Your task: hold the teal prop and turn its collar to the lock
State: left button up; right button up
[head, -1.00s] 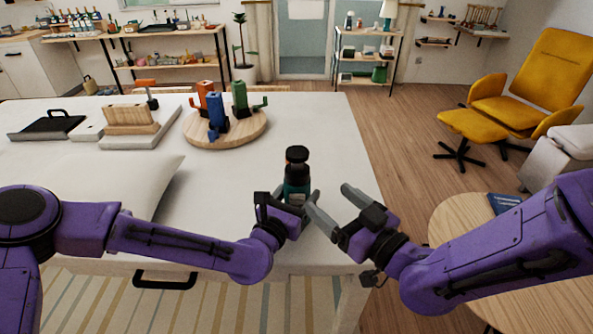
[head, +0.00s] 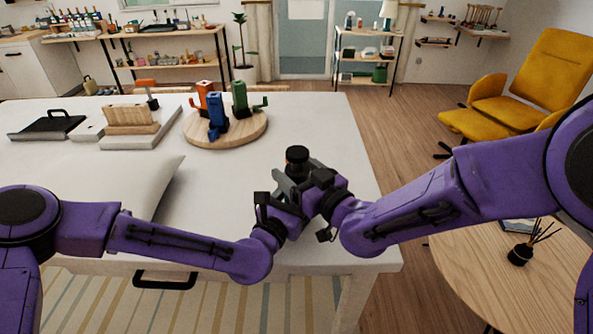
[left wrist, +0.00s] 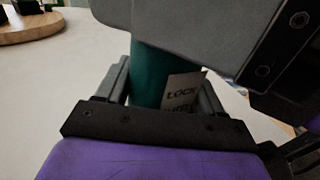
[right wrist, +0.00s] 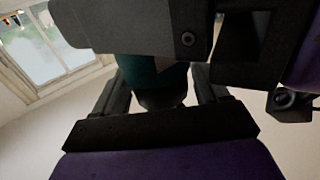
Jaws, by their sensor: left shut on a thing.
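The teal prop (head: 297,155) stands upright near the table's right front; its black top shows in the head view, its body mostly behind my grippers. In the left wrist view its teal body (left wrist: 148,75) carries a label (left wrist: 182,92) reading LOCK. My left gripper (left wrist: 165,85) is shut on the prop's teal body. My right gripper (right wrist: 162,85) is at the prop, a finger on either side; a dark part and some teal (right wrist: 150,72) show between them. Whether these fingers touch it I cannot tell. The collar is mostly hidden.
A round wooden board (head: 245,132) with orange, blue and green props stands further back on the white table (head: 330,120). A round side table (head: 485,265) with a reed diffuser (head: 520,253) stands at right.

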jog(key=c, duration=0.7)
jog(key=shift+m+t+h, duration=1.1)
jog(key=shift+m+h, duration=0.4)
jog(key=shift+h, duration=0.5)
jog(key=o, duration=1)
jog(key=v, duration=0.7)
jog(key=shift+s, duration=0.25)
jog(key=shift+d, duration=0.1)
